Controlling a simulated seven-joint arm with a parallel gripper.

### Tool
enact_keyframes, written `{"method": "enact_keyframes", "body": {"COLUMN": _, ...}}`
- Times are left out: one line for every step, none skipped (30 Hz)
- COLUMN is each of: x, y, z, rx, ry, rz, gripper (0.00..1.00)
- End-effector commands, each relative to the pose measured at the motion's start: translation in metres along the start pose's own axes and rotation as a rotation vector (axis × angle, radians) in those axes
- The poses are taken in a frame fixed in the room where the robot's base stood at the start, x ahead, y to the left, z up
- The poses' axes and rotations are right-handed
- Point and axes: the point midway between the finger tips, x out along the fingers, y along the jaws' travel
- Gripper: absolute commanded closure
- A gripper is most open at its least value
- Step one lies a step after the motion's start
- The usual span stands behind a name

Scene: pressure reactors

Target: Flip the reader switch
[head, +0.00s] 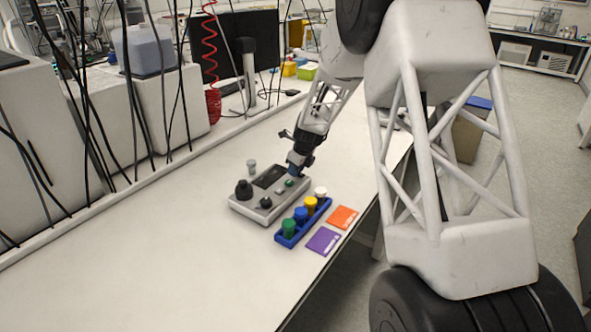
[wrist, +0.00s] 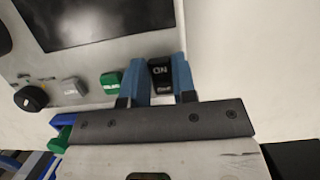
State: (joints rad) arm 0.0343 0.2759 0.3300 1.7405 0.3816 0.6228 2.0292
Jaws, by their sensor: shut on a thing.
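The reader is a light grey box (head: 240,207) on the white bench, with a dark screen (wrist: 95,18), a black knob (wrist: 31,98), a grey button (wrist: 73,88) and a green button (wrist: 111,82). The reader switch (wrist: 161,72) is a black rocker marked ON, at the right end of the control row in the wrist view. My gripper (wrist: 161,84) has its two blue fingers on either side of the switch, shut on it. In the head view my gripper (head: 297,172) is down at the reader's far right corner and hides the switch.
A blue rack (head: 288,241) with several coloured-cap vials stands right of the reader, beside an orange card (head: 342,217) and a purple card (head: 323,241). A small grey vial (head: 251,166) stands behind the reader. The bench front-left is clear.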

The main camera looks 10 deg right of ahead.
Motion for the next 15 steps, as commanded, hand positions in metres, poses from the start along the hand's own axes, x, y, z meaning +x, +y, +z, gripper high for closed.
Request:
{"method": "enact_keyframes", "body": {"x": -0.0006, "y": 0.0004, "z": -0.0002, "rx": 0.001, "ry": -0.011, "rz": 0.000, "gripper": 0.98}}
{"method": "enact_keyframes", "body": {"x": -0.0007, "y": 0.0004, "z": -0.0004, "rx": 0.000, "ry": -0.016, "rz": -0.001, "gripper": 0.98}}
{"method": "enact_keyframes", "body": {"x": -0.0007, "y": 0.0005, "z": -0.0004, "rx": 0.000, "ry": -0.021, "rz": -0.001, "gripper": 0.98}}
{"method": "enact_keyframes", "body": {"x": -0.0007, "y": 0.0005, "z": -0.0004, "rx": 0.000, "ry": -0.024, "rz": -0.001, "gripper": 0.98}}
{"method": "enact_keyframes", "body": {"x": -0.0008, "y": 0.0005, "z": -0.0003, "rx": 0.000, "ry": -0.026, "rz": -0.001, "gripper": 0.98}}
{"method": "enact_keyframes", "body": {"x": -0.0008, "y": 0.0005, "z": -0.0003, "rx": 0.000, "ry": -0.027, "rz": -0.001, "gripper": 0.98}}
{"method": "enact_keyframes", "body": {"x": -0.0008, "y": 0.0005, "z": -0.0002, "rx": 0.000, "ry": -0.027, "rz": -0.001, "gripper": 0.98}}
{"method": "enact_keyframes", "body": {"x": -0.0008, "y": 0.0005, "z": -0.0002, "rx": 0.000, "ry": -0.026, "rz": -0.001, "gripper": 0.98}}
{"method": "enact_keyframes", "body": {"x": -0.0008, "y": 0.0005, "z": -0.0002, "rx": 0.000, "ry": -0.026, "rz": -0.001, "gripper": 0.98}}
{"method": "enact_keyframes", "body": {"x": -0.0008, "y": 0.0005, "z": -0.0002, "rx": 0.000, "ry": -0.026, "rz": -0.001, "gripper": 0.98}}
{"method": "enact_keyframes", "body": {"x": -0.0008, "y": 0.0005, "z": -0.0002, "rx": 0.000, "ry": -0.026, "rz": -0.001, "gripper": 0.98}}
{"method": "enact_keyframes", "body": {"x": -0.0008, "y": 0.0004, "z": -0.0002, "rx": 0.000, "ry": -0.026, "rz": -0.001, "gripper": 0.98}}
{"method": "enact_keyframes", "body": {"x": -0.0008, "y": 0.0004, "z": -0.0002, "rx": 0.000, "ry": -0.026, "rz": -0.001, "gripper": 0.98}}
{"method": "enact_keyframes", "body": {"x": -0.0008, "y": 0.0004, "z": -0.0002, "rx": 0.000, "ry": -0.026, "rz": -0.001, "gripper": 0.70}}
{"method": "enact_keyframes", "body": {"x": -0.0008, "y": 0.0004, "z": -0.0003, "rx": 0.000, "ry": -0.026, "rz": -0.001, "gripper": 0.64}}
